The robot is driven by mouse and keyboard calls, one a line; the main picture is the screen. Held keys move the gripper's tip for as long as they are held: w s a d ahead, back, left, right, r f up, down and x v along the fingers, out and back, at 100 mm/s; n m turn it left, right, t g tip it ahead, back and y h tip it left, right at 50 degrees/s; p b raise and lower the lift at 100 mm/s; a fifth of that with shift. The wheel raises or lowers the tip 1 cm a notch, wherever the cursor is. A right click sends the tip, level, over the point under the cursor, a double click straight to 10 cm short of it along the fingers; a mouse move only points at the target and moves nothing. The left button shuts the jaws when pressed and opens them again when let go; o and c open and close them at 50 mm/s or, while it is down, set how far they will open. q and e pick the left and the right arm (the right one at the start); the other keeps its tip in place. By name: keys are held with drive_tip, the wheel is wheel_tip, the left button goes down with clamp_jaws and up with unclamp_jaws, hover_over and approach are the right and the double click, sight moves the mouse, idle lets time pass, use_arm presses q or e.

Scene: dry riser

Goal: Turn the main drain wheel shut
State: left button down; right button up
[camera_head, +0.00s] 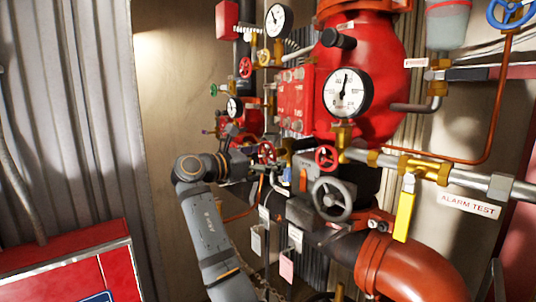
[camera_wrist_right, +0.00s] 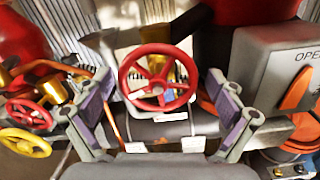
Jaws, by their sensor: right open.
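A red spoked handwheel (camera_wrist_right: 158,77) faces the right wrist camera, centred between the fingers of my right gripper (camera_wrist_right: 168,125). The gripper is open, with one finger to each side of the wheel and nothing held. A gap appears to remain between fingers and rim. In the head view my right gripper (camera_head: 256,163) reaches in from the left beside a small red wheel (camera_head: 267,151), partly hidden among pipes; this looks like the same wheel. No readable tag names it as the main drain. My left gripper is not in view.
In the wrist view, a grey box with an orange handle (camera_wrist_right: 299,90) stands right; red (camera_wrist_right: 30,115) and yellow (camera_wrist_right: 25,142) wheels sit left. In the head view, a grey wheel (camera_head: 332,198), another red wheel (camera_head: 326,157) and a yellow lever (camera_head: 404,215) lie to the right.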

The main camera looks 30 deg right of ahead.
drive_tip(key=shift+w, duration=0.1)
drive_tip(key=shift+c, duration=1.3)
drive_tip(key=shift+f, duration=0.1)
drive_tip(key=shift+c, duration=1.3)
drive_tip(key=c, duration=0.7)
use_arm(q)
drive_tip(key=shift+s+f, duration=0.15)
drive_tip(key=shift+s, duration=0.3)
use_arm(e)
drive_tip(key=shift+o, duration=0.2)
